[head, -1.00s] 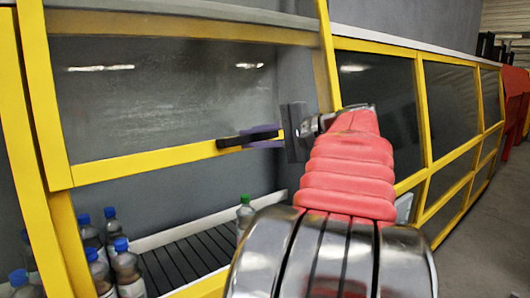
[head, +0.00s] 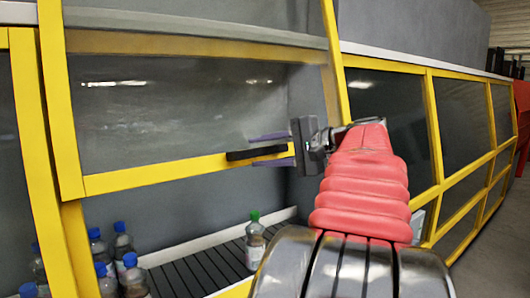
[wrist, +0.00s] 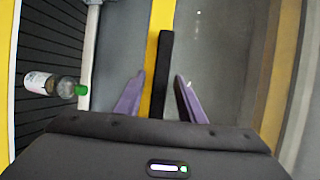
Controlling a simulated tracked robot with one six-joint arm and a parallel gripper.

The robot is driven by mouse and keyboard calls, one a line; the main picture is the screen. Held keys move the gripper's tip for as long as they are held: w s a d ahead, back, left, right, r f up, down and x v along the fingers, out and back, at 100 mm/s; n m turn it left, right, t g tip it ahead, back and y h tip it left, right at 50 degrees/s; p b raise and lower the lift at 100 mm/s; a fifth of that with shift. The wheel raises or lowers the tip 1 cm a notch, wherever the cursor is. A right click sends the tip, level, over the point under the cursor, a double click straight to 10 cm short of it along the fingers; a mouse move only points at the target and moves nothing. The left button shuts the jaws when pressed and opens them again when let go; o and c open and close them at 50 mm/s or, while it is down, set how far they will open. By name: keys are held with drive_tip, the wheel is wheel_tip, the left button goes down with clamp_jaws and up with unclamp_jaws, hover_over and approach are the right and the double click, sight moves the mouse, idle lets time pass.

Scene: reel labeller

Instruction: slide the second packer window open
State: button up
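The packer window (head: 160,110) is a glass pane in a yellow frame. It stands raised, with an open gap below its bottom rail (head: 140,178). A black bar handle (head: 240,155) sits on that rail; it also shows in the wrist view (wrist: 162,75). My gripper (head: 271,150) is at the handle's right part, its purple fingers spread, one above and one below the bar. In the wrist view my gripper (wrist: 157,95) has a finger on each side of the handle, with visible gaps. Whether this is the second window I cannot tell.
Behind the gap, several blue-capped bottles (head: 122,245) stand at the left on a dark slatted conveyor (head: 195,270). A green-capped bottle (head: 255,243) stands farther right. More yellow-framed panels (head: 455,115) run along the right, with open floor (head: 495,240) beside them.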

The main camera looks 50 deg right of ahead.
drive_tip(key=v, duration=1.3)
drive_tip(key=shift+s, duration=0.4)
drive_tip(key=shift+r, duration=0.15)
drive_tip(key=w+a+f+n+g+y, duration=0.15)
drive_tip(key=w+a+f+g, duration=0.25)
drive_tip(key=w+a+f, duration=0.45)
drive_tip(key=w+a+f+n+g+y, duration=0.1)
drive_tip(key=w+a+f+n+g, duration=0.2)
drive_tip(key=w+a+f, duration=0.6)
drive_tip(key=s+a+f+n+g+h, duration=0.1)
drive_tip(key=s+a+f+n, duration=0.3)
drive_tip(key=a, duration=0.4)
drive_tip(key=s+a+f+n+g+h, duration=0.1)
drive_tip(key=s+a+f+n, duration=0.3)
drive_tip(key=a+f, duration=0.3)
drive_tip(key=s+a+f+n+h, duration=0.2)
drive_tip(key=s+a+f+n, duration=0.2)
drive_tip(key=a, duration=0.5)
wheel_tip(320, 180, down, 2)
drive_tip(key=shift+n+g, duration=0.4)
drive_tip(key=shift+n, duration=0.25)
